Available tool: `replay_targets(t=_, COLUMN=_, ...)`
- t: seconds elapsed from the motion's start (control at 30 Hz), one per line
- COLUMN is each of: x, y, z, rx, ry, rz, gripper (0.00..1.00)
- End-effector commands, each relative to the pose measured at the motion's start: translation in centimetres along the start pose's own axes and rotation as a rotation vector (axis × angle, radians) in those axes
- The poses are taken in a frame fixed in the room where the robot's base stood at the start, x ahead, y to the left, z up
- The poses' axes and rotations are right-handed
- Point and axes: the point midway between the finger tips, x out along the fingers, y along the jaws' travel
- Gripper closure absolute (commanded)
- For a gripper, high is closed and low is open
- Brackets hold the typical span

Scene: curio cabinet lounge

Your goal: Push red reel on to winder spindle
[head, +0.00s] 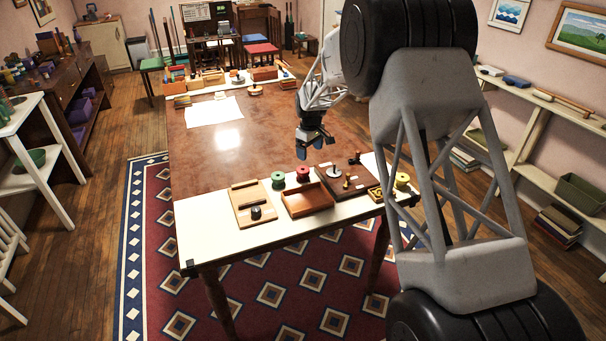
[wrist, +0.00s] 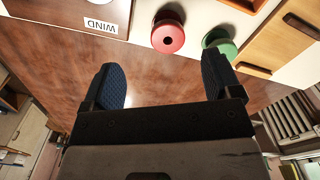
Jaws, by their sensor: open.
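The red reel (head: 303,174) stands on the pale strip at the table's near side, just right of the green reel (head: 278,181). The red reel also shows in the wrist view (wrist: 168,39), with a dark centre hole, beyond my fingertips. My gripper (head: 311,142) is open and empty above the table, behind the reels. Its two dark blue finger pads (wrist: 162,84) are spread apart, and the red reel is not between them. A brown board with a grey disc (head: 330,171), seemingly the winder, lies right of the red reel. I cannot make out its spindle clearly.
An open orange-brown tray (head: 308,200) lies before the red reel. A wooden board with a dark knob (head: 255,208) is at left; a yellow reel (head: 402,179) is at right. A WIND label (wrist: 101,25) shows in the wrist view. The table's middle is clear.

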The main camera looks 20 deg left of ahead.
Motion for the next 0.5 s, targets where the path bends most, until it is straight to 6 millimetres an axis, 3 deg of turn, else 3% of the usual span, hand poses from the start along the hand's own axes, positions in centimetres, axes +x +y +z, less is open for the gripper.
replay_targets(t=0.2, x=2.4, y=-0.5, z=-2.5, rx=-0.042, ry=-0.005, rz=-0.005, gripper=0.16)
replay_targets(t=0.5, x=2.7, y=-0.5, z=-2.8, rx=-0.049, ry=-0.005, rz=-0.005, gripper=0.16)
